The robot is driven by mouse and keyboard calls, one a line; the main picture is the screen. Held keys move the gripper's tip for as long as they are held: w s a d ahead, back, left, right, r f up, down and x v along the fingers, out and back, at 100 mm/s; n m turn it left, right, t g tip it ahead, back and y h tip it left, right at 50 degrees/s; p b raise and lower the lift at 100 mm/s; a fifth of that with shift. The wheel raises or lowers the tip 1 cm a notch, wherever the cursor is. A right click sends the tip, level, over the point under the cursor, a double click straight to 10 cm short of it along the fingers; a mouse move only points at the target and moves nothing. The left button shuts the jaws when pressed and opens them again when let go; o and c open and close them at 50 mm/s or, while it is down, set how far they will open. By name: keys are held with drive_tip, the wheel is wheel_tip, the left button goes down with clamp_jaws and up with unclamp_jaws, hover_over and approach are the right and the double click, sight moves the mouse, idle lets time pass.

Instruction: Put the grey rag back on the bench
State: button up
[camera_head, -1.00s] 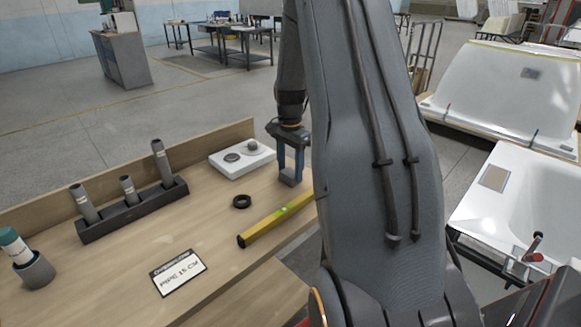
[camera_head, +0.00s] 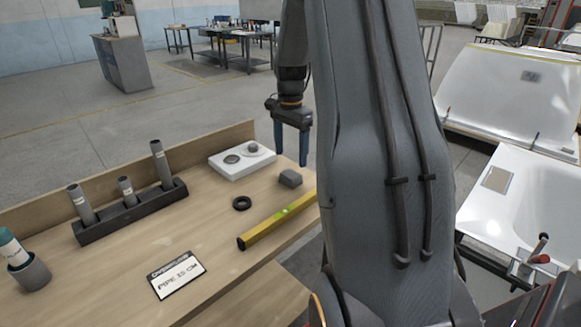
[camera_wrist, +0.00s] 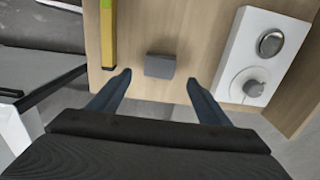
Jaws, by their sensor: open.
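The grey rag (camera_head: 290,178), a small folded grey block, lies on the wooden bench (camera_head: 215,215) near its far right edge. It sits between the yellow level and the white box. My gripper (camera_head: 291,158) is open and empty, raised just above the rag and apart from it. In the wrist view the rag (camera_wrist: 160,66) shows ahead of and between the spread fingertips (camera_wrist: 158,77), with bare bench around it. My arm hides part of the bench's right side in the head view.
A yellow level (camera_head: 277,220), a black ring (camera_head: 242,203) and a white box (camera_head: 241,162) with round pieces lie near the rag. A dark rack (camera_head: 130,212) holds grey tubes. A printed card (camera_head: 178,275) lies in front. White tub shells (camera_head: 515,90) stand at right.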

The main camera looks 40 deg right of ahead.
wheel_tip(320, 180, up, 5)
drive_tip(key=s+a+f+n, duration=0.1)
drive_tip(key=s+a+n, duration=0.3)
drive_tip(key=a, duration=0.4)
drive_tip(key=s+a+f+n, duration=0.2)
drive_tip(key=s+a+n, duration=0.2)
drive_tip(key=a, duration=0.4)
drive_tip(key=s+a+f+n, duration=0.2)
drive_tip(key=s+a+n, duration=0.2)
drive_tip(key=s+a, duration=0.2)
drive_tip(key=shift+a+f+n+b, duration=0.15)
drive_tip(key=shift+a+b, duration=0.05)
drive_tip(key=shift+a, duration=0.25)
drive_tip(key=shift+a+f+n+b, duration=0.1)
drive_tip(key=shift+a+n+b, duration=0.1)
drive_tip(key=shift+a, duration=0.25)
drive_tip(key=s+a+n, duration=0.1)
drive_tip(key=s, duration=0.1)
drive_tip(key=s+a+f+n, duration=0.1)
drive_tip(key=s, duration=0.1)
drive_tip(key=s+a+f+n, duration=0.1)
drive_tip(key=s+a, duration=0.1)
drive_tip(key=shift+s+n, duration=0.35)
